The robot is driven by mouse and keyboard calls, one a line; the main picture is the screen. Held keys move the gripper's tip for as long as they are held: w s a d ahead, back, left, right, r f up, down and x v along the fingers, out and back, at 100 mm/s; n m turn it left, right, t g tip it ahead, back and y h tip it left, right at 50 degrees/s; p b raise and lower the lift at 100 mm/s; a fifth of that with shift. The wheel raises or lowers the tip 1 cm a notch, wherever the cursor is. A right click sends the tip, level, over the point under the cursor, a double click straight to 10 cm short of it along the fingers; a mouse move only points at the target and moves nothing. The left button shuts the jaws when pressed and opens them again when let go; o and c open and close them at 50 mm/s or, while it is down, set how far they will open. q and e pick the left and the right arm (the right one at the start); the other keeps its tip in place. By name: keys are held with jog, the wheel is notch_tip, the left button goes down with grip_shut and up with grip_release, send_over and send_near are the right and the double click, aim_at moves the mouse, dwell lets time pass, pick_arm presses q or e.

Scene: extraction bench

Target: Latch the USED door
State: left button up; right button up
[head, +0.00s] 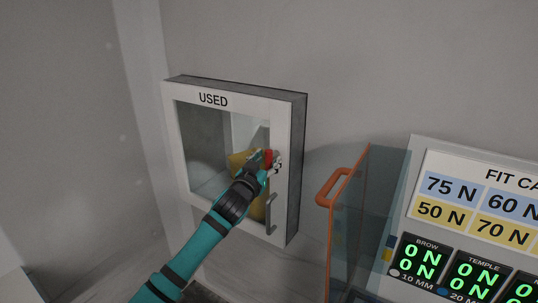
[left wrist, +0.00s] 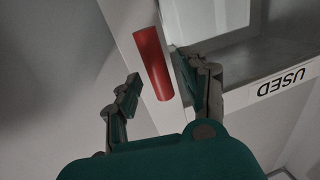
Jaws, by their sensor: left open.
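The USED door (head: 205,99) is a white-framed window on a grey wall box, and it looks closed against the box. A red latch handle (head: 268,157) sits on the right side of its frame. In the left wrist view the red handle (left wrist: 153,63) stands tilted on the white frame. My left gripper (head: 267,164) is at this handle. Its fingers (left wrist: 168,82) are open, one on each side of the red handle, with no clear grip on it. Part of the latch is hidden behind the gripper. My right gripper is not in view.
A grey pull handle (head: 271,213) is below the latch on the door. A yellow object (head: 258,208) shows behind the glass. To the right stand a clear panel with an orange handle (head: 328,189) and a display board (head: 477,185). The wall left of the box is bare.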

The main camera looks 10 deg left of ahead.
pick_arm(q)
jog(key=shift+w+d, duration=0.15)
jog(key=shift+w, duration=0.65)
grip_shut()
